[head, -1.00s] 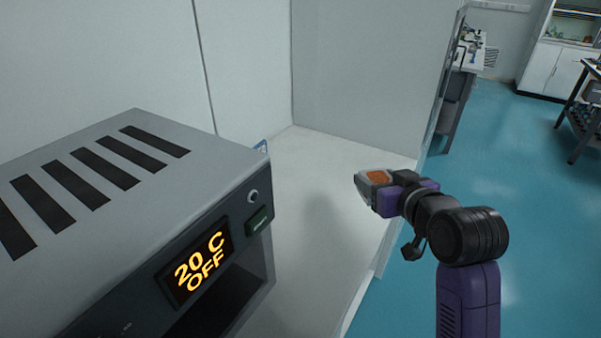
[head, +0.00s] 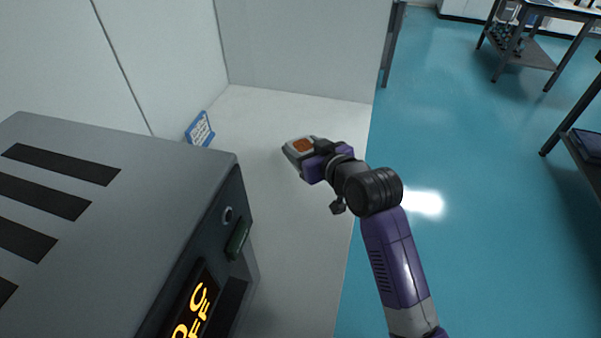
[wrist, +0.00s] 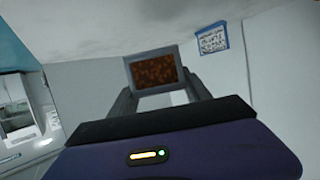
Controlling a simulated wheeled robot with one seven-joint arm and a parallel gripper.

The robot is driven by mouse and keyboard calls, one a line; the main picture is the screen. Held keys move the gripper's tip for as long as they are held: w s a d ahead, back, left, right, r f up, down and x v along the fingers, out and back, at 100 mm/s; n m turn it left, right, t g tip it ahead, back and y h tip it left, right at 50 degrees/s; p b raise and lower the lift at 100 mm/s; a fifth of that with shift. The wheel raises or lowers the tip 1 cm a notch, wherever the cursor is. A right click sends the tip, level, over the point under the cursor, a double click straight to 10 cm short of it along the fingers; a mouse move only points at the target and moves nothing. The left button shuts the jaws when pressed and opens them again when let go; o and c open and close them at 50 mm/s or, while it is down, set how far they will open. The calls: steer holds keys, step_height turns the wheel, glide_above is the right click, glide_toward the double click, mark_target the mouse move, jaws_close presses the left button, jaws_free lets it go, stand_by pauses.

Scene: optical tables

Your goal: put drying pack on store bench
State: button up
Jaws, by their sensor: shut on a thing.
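The drying pack (head: 303,145) is a small pale grey block with an orange-brown window. My gripper (head: 300,150) is shut on it and holds it over the white bench top (head: 285,210) in the head view. How high it is above the surface is hard to tell. In the wrist view the pack (wrist: 154,71) sits between my two grey fingers (wrist: 155,90), its brown grainy window facing the camera. No writing in the frames names the bench clearly.
A grey oven-like box (head: 120,200) with black vents and an orange display stands at left. A blue-framed sign (head: 200,130) is by the back wall, also in the wrist view (wrist: 213,39). Bare white surface lies around the gripper. Dark-legged tables (head: 535,50) stand on the blue floor at right.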

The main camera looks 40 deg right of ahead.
step_height(320, 180, down, 10)
steer(key=shift+r, duration=0.2)
steer(key=shift+f, duration=0.15)
steer(key=o, duration=1.5)
steer(key=shift+s+r, duration=0.15)
steer(key=shift+r, duration=0.05)
steer(key=b+v, duration=0.1)
steer(key=v, duration=1)
steer(key=shift+s+a+r, duration=0.15)
steer(key=shift+s+a, duration=0.05)
steer(key=shift+s, duration=0.15)
